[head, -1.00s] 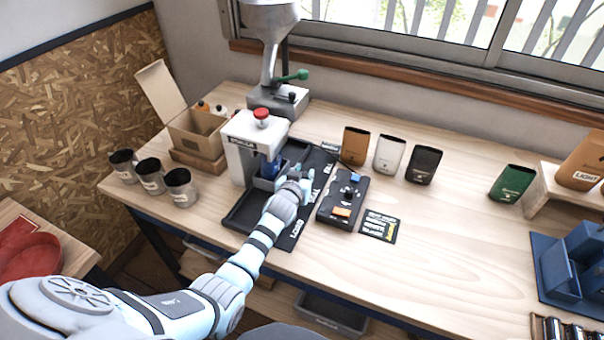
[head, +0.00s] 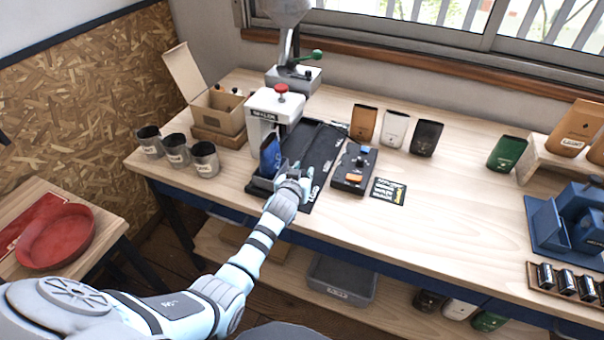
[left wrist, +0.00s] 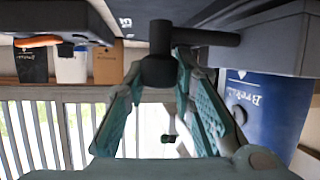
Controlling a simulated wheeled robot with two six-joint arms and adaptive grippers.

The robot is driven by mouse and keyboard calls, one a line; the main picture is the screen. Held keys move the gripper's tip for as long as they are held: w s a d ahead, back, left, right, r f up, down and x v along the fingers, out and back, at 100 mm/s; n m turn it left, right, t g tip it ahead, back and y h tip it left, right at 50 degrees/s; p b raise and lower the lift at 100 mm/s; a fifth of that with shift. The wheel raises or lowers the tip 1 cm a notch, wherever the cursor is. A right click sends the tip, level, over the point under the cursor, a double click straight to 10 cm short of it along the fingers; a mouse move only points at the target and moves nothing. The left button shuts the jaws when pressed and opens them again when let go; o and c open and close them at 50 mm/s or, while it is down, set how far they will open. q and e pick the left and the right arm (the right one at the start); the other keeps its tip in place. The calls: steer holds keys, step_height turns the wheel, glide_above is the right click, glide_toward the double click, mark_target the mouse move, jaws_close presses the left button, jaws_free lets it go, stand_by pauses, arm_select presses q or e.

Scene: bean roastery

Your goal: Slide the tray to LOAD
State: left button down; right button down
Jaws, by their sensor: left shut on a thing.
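The grey tray (head: 262,184) sits at the near end of the dark track (head: 325,150), beside its LOAD lettering (head: 311,193). A blue pouch (head: 269,157) stands upright in it, in front of the white sealing press (head: 275,112) with a red knob. The pouch also shows at the right of the left wrist view (left wrist: 262,110). My left gripper (head: 291,178) is at the tray's right side. In the left wrist view my gripper (left wrist: 158,72) is shut on the tray's dark handle (left wrist: 212,37). My right gripper is not in view.
A control box (head: 355,168) with blue and orange buttons stands right of the track, with a black card (head: 388,191) beside it. Metal cups (head: 205,158) and an open carton (head: 218,112) stand to the left. Several pouches (head: 394,129) stand behind. The bench's right middle is clear.

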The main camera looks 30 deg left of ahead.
arm_select(q)
steer(key=shift+s+f, duration=0.15)
steer(key=shift+f, duration=0.1)
steer(key=c, duration=1.4)
jaws_free()
steer(key=shift+r, duration=0.1)
steer(key=shift+o, duration=0.2)
steer(key=shift+s+r, duration=0.1)
steer(key=shift+s, duration=0.05)
steer(key=v, duration=1.2)
steer(key=shift+d+r, duration=0.1)
